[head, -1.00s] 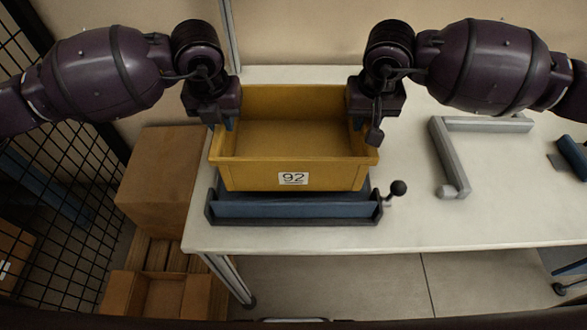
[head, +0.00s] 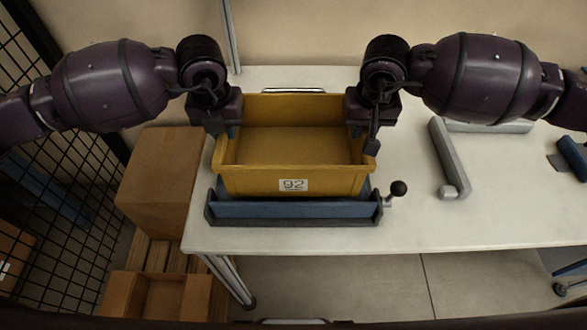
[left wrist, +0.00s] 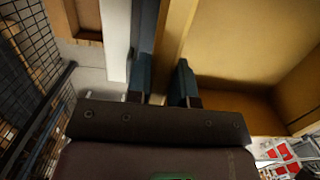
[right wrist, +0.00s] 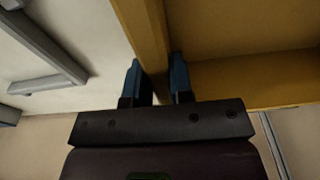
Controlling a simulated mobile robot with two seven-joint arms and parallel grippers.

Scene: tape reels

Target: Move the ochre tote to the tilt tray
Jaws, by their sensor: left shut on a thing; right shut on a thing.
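The ochre tote (head: 293,186), an empty open box with a "92" label, is level over the blue tilt tray (head: 290,209). It hides most of the tray; I cannot tell whether it touches the tray bed. My left gripper (head: 232,130) is shut on the tote's left wall; in the left wrist view its fingers (left wrist: 168,85) straddle that wall. My right gripper (head: 356,130) is shut on the right wall, which shows between its fingers (right wrist: 160,82) in the right wrist view. The tray's dark front lip and black-knobbed lever (head: 398,188) show.
The white table (head: 430,220) is clear right of the tray up to a grey L-shaped bar (head: 448,160). A blue object (head: 572,157) lies at the far right. Cardboard boxes (head: 160,185) and a black mesh fence (head: 70,120) stand at the left.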

